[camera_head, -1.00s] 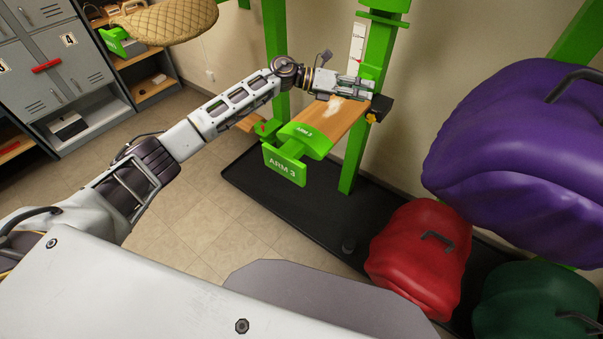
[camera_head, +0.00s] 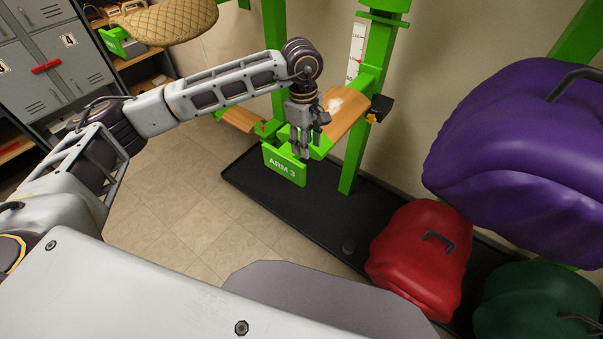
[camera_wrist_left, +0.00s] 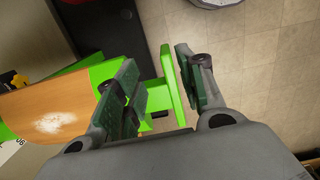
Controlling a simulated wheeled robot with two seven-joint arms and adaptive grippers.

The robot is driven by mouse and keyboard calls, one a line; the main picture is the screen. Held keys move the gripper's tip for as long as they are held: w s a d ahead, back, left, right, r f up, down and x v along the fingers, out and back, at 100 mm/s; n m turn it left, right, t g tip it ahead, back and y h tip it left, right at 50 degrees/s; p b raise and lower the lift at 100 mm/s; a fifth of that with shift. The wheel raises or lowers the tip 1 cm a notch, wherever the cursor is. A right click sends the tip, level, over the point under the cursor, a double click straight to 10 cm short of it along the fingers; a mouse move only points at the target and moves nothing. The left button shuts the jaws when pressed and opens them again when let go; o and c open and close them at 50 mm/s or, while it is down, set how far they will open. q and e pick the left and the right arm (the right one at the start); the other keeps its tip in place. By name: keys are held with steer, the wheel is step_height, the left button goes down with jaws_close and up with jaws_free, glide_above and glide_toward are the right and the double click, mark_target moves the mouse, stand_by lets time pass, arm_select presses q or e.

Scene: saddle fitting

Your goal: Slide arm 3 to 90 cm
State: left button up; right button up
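Arm 3 is a green bracket with a wooden top (camera_head: 349,107) and a front plate lettered ARM 3 (camera_head: 285,166). It juts from a green post (camera_head: 368,85) bearing a white scale (camera_head: 356,50) with a red mark; its figures are too small to read surely. A black block with a yellow part (camera_head: 378,108) sits where arm meets post. My left gripper (camera_head: 301,150) points down at arm 3's front end, hiding part of it. In the left wrist view its fingers (camera_wrist_left: 158,90) are apart, with the green plate (camera_wrist_left: 173,88) between them; contact is unclear. My right gripper is out of view.
Red (camera_head: 420,255), purple (camera_head: 520,160) and green (camera_head: 535,300) covered bundles are at the right. A quilted tan pad (camera_head: 170,20) is at the upper left, near grey lockers (camera_head: 40,75). A black floor mat (camera_head: 320,215) lies below arm 3. Tiled floor is open at the left.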

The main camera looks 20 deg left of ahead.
mark_target(302, 173)
arm_select(q)
steer(key=shift+s+a+y, duration=0.15)
steer(key=shift+a+y, duration=0.25)
steer(key=shift+a, duration=0.25)
steer(key=shift+f+p, duration=1.4)
steer(key=shift+f, duration=5.45)
steer(key=shift+c, duration=0.3)
jaws_close()
